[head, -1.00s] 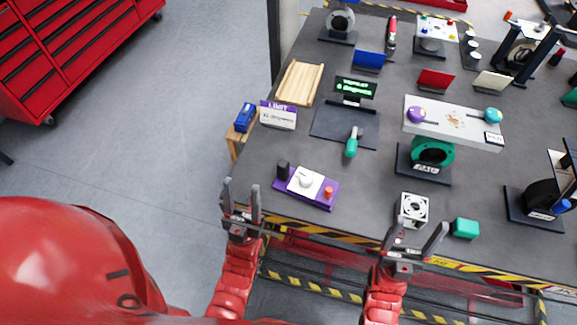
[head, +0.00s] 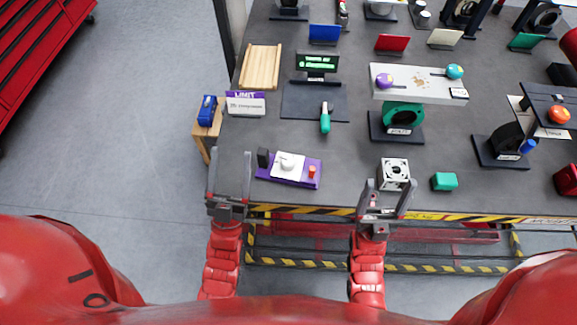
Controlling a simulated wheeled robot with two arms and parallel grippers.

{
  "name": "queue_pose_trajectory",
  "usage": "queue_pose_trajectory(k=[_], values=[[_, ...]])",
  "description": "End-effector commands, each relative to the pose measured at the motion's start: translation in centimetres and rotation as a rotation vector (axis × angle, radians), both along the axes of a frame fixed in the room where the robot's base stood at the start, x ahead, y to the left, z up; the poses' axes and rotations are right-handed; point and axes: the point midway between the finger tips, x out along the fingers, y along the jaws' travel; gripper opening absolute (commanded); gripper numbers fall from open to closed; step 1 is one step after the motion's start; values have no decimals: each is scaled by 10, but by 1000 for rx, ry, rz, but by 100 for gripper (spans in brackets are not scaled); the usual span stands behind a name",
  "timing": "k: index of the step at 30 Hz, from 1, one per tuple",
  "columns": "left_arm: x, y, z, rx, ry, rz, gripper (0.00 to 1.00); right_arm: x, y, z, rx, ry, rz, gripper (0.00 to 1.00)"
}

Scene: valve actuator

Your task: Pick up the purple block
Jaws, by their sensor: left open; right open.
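A flat purple base (head: 303,178) carrying a white dial, a dark upright piece and a red button lies near the table's front edge. It is the largest purple thing; a plain separate purple block cannot be made out. My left gripper (head: 230,153) is open and empty at the front left table edge, left of the purple base and apart from it. My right gripper (head: 390,184) is open and empty at the front edge, right of the base, just in front of a white fan-like cube (head: 394,173). Whether it touches the cube cannot be told.
A green block (head: 444,181) lies right of the cube. A teal-handled tool (head: 325,120) lies on a dark mat (head: 296,104). A white plate (head: 418,86) with purple and teal knobs stands behind. A wooden stand (head: 205,137) with a blue item (head: 207,110) adjoins the left edge.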

Motion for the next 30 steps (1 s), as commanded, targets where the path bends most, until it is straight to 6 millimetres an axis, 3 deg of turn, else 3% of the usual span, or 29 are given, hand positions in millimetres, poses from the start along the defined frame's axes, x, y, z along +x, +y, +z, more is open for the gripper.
queue_pose_trajectory(k=[6,12,20,30], values=[[20,-13,-66,30,433,-30,70,0,0,0,0,0,0,76],[14,-20,-121,59,730,-43,70,0,0,0,0,0,0,76],[10,-22,-147,75,869,-49,70,0,0,0,0,0,0,76],[60,-30,-148,74,870,-48,70,0,0,0,0,0,0,76]])
